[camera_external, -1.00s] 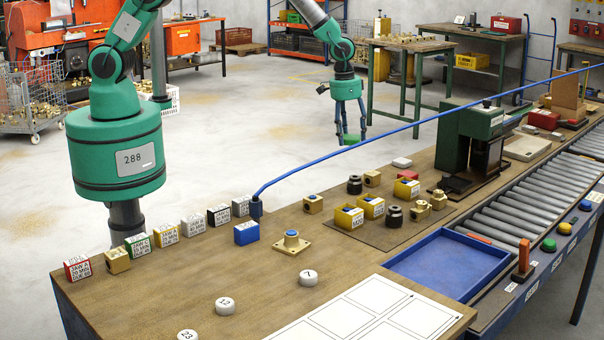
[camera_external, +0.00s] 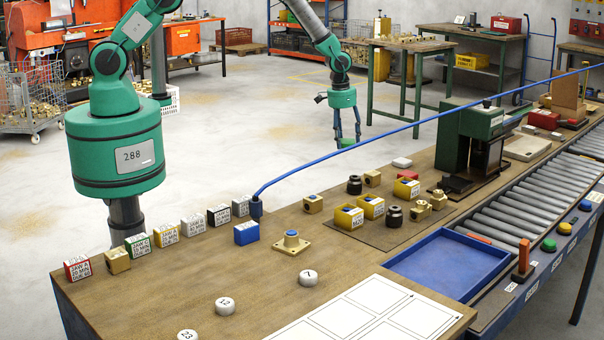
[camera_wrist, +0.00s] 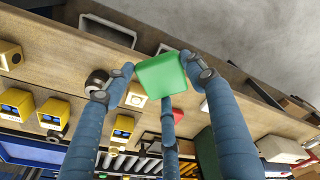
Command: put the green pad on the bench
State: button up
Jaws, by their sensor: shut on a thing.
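The green pad (camera_wrist: 160,75) is a rounded, flat-faced block held between the blue fingers of my gripper (camera_wrist: 160,78) in the wrist view. My gripper is shut on it, with finger pads at its sides. In the external view my gripper (camera_external: 346,138) hangs beyond the far edge of the bench. Only a little of the green pad (camera_external: 345,143) shows there, partly hidden behind the blue hose. The wooden bench (camera_external: 190,265) runs across the foreground, apart from the pad.
A blue hose (camera_external: 400,127) slants over the bench. Labelled blocks (camera_external: 165,235) line its left back edge; yellow boxes (camera_external: 349,216), dark round parts and a green press (camera_external: 468,140) stand farther right. A blue tray (camera_external: 452,263) lies in front. Bare wood shows at front left.

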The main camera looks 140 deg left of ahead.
notch_tip(320, 180, down, 6)
jog(key=shift+w+r, duration=0.1)
jog(key=shift+r, duration=0.05)
jog(key=shift+w+a, duration=0.1)
jog(key=shift+a, duration=0.05)
dwell(0.3)
send_over(387, 172)
jog(key=shift+f+p, duration=0.45)
jog(key=shift+f, duration=0.3)
jog(key=shift+d, duration=0.2)
jog(key=shift+f, duration=1.75)
